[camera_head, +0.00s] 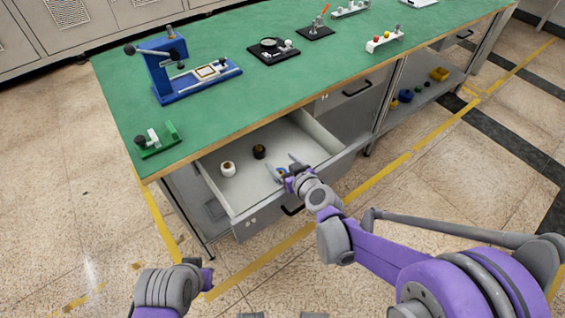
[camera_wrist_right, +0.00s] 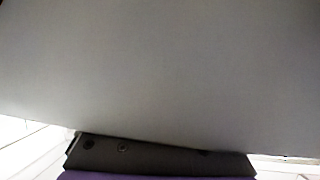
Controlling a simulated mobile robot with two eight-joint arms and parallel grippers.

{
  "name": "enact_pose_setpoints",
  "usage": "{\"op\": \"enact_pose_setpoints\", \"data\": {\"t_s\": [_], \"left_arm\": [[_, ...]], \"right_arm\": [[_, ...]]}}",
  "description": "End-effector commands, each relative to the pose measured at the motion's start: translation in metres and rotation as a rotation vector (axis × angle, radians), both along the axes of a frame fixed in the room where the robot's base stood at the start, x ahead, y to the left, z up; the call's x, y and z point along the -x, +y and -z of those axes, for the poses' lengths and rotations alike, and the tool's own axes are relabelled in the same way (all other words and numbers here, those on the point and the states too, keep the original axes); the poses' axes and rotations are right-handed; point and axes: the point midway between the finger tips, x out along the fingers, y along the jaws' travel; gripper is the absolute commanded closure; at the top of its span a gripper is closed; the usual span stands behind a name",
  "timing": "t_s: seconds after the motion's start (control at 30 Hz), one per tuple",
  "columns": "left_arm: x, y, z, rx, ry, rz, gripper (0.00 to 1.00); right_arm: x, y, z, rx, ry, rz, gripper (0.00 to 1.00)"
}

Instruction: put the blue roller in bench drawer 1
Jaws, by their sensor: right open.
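An open, light-grey bench drawer (camera_head: 239,203) sticks out under the green bench; the label on its front is too small to read. My right gripper (camera_head: 282,170) is open, inside the drawer toward its right side. A small blue and yellow patch (camera_head: 281,173) shows between its fingers, likely the blue roller; whether it touches the fingers or the drawer floor I cannot tell. The right wrist view is filled by a plain grey surface, with a dark gripper part along the bottom. My left gripper (camera_head: 207,275) is low at the front left, its fingers not clear.
A white round item (camera_head: 228,169) and a dark round item (camera_head: 259,152) stand in the drawer. A blue press (camera_head: 188,75), a green fixture (camera_head: 157,140) and black plates (camera_head: 273,50) stand on the bench top (camera_head: 235,105). A closed drawer (camera_head: 352,90) is to the right.

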Motion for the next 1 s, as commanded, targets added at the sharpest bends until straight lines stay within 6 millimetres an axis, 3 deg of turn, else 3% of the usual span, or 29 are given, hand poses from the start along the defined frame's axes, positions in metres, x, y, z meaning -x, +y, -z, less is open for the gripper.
{"op": "enact_pose_setpoints", "data": {"t_s": [0.07, 0.27, 0.7, 1.0], "left_arm": [[0.0, 0.0, 0.003, 0.0, 0.001, 0.0, 1.0], [0.001, 0.0, -0.009, 0.0, -0.003, 0.0, 1.0], [0.002, 0.0, -0.032, 0.0, -0.011, 0.0, 1.0], [0.002, 0.0, -0.037, 0.0, -0.013, 0.0, 1.0]], "right_arm": [[0.004, 0.003, 0.01, 0.012, 0.009, -0.02, 0.17], [0.006, 0.002, -0.008, 0.011, 0.007, -0.019, 0.17], [0.082, -0.041, -0.045, 0.005, 0.005, -0.011, 0.17], [0.101, -0.051, -0.053, 0.004, 0.006, -0.011, 0.17]]}}
